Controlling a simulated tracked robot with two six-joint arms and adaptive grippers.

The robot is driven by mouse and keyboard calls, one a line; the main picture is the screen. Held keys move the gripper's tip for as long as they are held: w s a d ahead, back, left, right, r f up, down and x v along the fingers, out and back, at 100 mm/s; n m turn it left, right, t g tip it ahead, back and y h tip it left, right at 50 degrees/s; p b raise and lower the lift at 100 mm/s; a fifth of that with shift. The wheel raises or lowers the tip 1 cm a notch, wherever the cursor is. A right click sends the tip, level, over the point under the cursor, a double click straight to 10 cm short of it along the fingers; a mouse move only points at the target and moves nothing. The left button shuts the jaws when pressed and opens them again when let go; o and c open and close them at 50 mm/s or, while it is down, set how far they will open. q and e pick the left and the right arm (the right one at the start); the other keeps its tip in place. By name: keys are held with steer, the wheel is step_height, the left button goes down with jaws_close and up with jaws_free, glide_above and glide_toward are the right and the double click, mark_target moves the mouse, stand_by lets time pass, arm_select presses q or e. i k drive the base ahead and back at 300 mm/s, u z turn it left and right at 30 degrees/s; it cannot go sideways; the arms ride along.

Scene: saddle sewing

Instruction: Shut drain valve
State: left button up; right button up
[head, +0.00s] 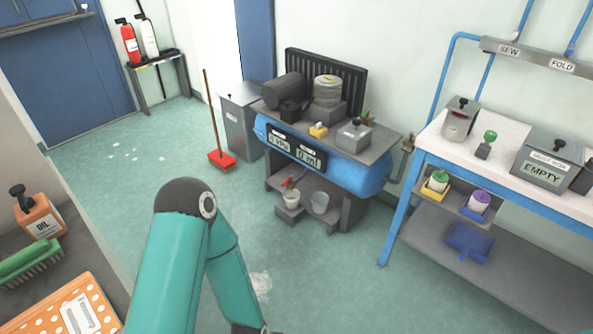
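A small red lever (287,183), which looks like the drain valve handle, sits low under the blue tank (345,172) of the compressor-like unit. It is too small to tell whether the valve is open or shut. A small whitish cup (291,197) stands just below it, and a clear cup (320,203) stands to its right. Two dark displays on the tank's front (292,147) seem to read 0 kPa and 0 ml. A teal arm of mine rises at the bottom middle and bends down to the right. Neither gripper shows; both are outside the picture.
A red broom (221,159) stands left of the unit, near a grey bin (241,122). A white-topped workbench (480,140) with blue legs is at the right. A counter with an oil can (38,217) and green brush (30,261) is at the left. The floor before the unit is mostly clear.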

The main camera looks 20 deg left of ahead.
mark_target(290, 179)
steer(key=z, duration=0.4)
steer(key=i, duration=0.25)
steer(key=u, duration=1.2)
steer(key=i, duration=0.3)
steer(key=u, duration=0.35)
steer(key=i, duration=1.55)
steer(key=u, duration=0.4)
steer(key=i, duration=0.6)
steer(key=u, duration=0.05)
